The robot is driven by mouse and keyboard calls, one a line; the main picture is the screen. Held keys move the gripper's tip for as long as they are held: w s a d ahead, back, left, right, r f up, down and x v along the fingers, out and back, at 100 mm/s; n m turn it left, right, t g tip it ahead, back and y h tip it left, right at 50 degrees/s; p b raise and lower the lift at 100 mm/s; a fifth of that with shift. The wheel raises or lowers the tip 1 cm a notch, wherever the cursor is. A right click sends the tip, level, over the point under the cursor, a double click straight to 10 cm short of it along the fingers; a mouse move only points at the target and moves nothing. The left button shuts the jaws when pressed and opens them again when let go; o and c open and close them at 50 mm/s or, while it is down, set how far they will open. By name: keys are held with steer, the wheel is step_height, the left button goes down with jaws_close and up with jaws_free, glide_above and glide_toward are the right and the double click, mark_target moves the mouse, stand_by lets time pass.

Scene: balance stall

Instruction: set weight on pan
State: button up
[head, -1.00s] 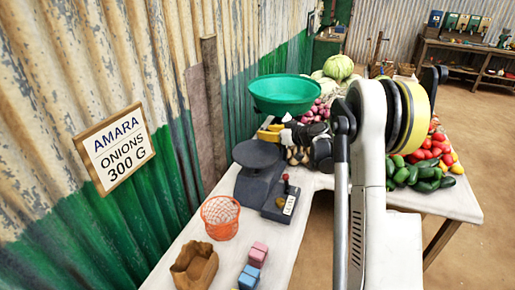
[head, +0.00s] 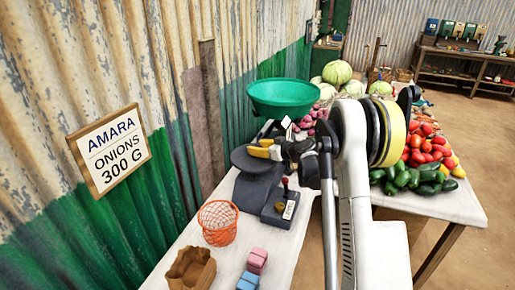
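The balance has a dark base (head: 258,187), a flat dark pan (head: 243,162) on the near side and a green bowl (head: 281,97) on the far side. My gripper (head: 262,150), dark with yellow parts, is low over the right part of the flat pan. It is seen from behind and the side, so its opening and any weight in it cannot be made out. A dark weight block (head: 282,216) beside the balance carries a small brass piece (head: 279,207) and a red-tipped piece (head: 285,181).
An orange wire basket (head: 218,222), a brown paper bag (head: 191,270), pink boxes (head: 257,260) and blue boxes (head: 249,281) stand on the near table. Peppers and tomatoes (head: 424,144) and cabbages (head: 337,72) lie beyond. A sign (head: 109,150) reads "AMARA ONIONS 300 G".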

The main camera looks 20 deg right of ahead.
steer(key=shift+o, duration=0.4)
steer(key=shift+r, duration=0.1)
steer(key=shift+s+r+p, duration=0.1)
steer(key=shift+r+p, duration=0.15)
steer(key=shift+p, duration=0.05)
steer(key=p+v, duration=0.3)
steer(key=v, duration=0.8)
steer(key=s+a+r+m+g+h, duration=0.1)
steer(key=s+a+r+g, duration=0.1)
steer(key=s+a+r, duration=0.4)
steer(key=s+a+r+m+g, duration=0.1)
steer(key=s+a+r+g, duration=0.1)
steer(key=s+a, duration=0.7)
steer(key=s+a+m+g+h, duration=0.1)
steer(key=s+a+h, duration=0.1)
steer(key=s, duration=0.7)
steer(key=s+a+f+m+g+h, duration=0.1)
steer(key=s+a, duration=0.3)
steer(key=s, duration=0.6)
steer(key=shift+s+a+h, duration=0.3)
steer(key=shift+s+h, duration=0.05)
steer(key=shift+h, duration=0.05)
